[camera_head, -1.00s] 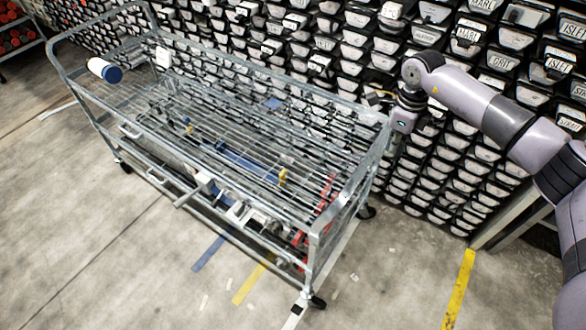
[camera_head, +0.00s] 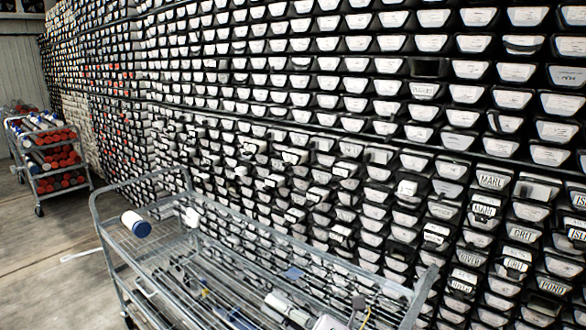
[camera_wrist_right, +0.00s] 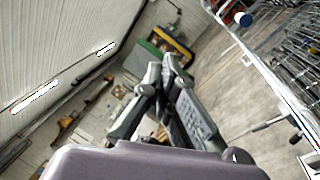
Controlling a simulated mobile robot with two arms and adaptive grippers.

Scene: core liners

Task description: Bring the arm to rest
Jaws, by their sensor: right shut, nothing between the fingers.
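My right gripper (camera_wrist_right: 162,70) shows in the right wrist view, its two dark grey fingers together with nothing between them. It points out over the floor, away from the mesh trolley (camera_wrist_right: 262,75), whose side shows at the right of that view. In the head view a small pale part at the bottom edge may belong to my right arm; the fingers cannot be made out there. My left gripper is in neither view.
The metal trolley (camera_head: 160,275) stands before a tall wall of labelled bins (camera_head: 330,150). A white roll with a blue end (camera_head: 136,223) lies on it. A cart of red-ended rolls (camera_head: 55,160) stands far left. Bare floor (camera_head: 60,275) lies left of the trolley.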

